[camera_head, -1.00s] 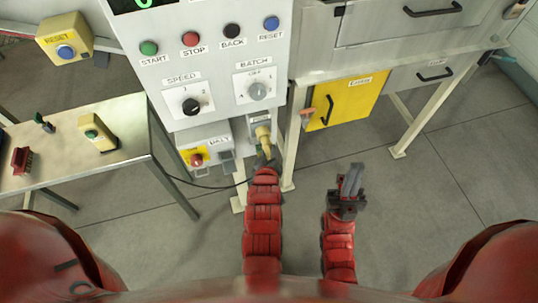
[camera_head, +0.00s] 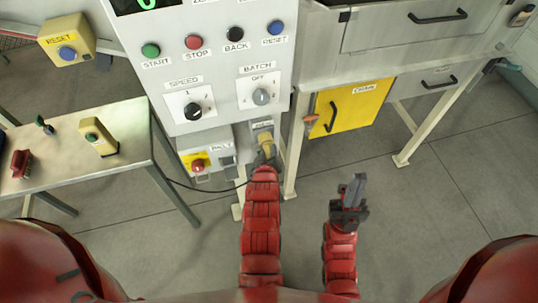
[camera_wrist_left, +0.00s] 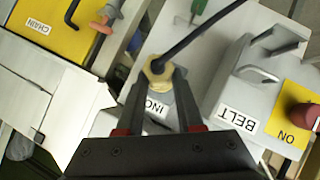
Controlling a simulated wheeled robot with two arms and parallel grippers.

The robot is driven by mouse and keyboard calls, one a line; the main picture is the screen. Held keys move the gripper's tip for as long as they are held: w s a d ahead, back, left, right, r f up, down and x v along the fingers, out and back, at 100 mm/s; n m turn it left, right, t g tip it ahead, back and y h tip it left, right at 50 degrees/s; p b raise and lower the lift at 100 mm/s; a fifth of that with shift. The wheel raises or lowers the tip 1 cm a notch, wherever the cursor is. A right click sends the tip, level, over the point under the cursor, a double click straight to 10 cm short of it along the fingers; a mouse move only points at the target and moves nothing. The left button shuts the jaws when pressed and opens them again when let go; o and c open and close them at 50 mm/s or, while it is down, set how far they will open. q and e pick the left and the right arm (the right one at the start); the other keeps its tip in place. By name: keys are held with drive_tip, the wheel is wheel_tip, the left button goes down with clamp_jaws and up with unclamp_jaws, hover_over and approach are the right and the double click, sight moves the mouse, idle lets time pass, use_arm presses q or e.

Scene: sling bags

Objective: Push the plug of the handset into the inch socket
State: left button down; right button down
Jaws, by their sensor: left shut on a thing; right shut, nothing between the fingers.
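The yellowish plug (camera_head: 266,142) with a black cable is at the front of a small grey box under the control panel. In the left wrist view the plug (camera_wrist_left: 157,70) sits between my left fingertips, its cable leading up and right. My left gripper (camera_head: 265,160) is shut on it. A partly covered label reading "INC" (camera_wrist_left: 157,105) is beside the plug. The inch socket is hidden, so I cannot tell how far in the plug is. The cream handset (camera_head: 98,136) with a green button lies on the left table. My right gripper (camera_head: 354,190) is shut and empty.
The BELT box (camera_head: 205,160) with a red knob is just left of the plug. The control panel (camera_head: 215,80) is above. A yellow CHAIN door (camera_head: 350,107) and a table leg (camera_head: 294,160) are to the right. The floor around my right gripper is clear.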

use_arm(q)
drive_tip(key=shift+c, duration=2.3)
unclamp_jaws()
drive_tip(key=shift+s+d+r, duration=0.1)
drive_tip(key=shift+s+r, duration=0.15)
drive_tip(key=shift+s, duration=0.2)
drive_tip(key=p+v, duration=0.8)
drive_tip(key=v, duration=0.8)
drive_tip(key=shift+s, duration=0.2)
drive_tip(key=shift+w+r, duration=0.1)
drive_tip(key=shift+r, duration=0.05)
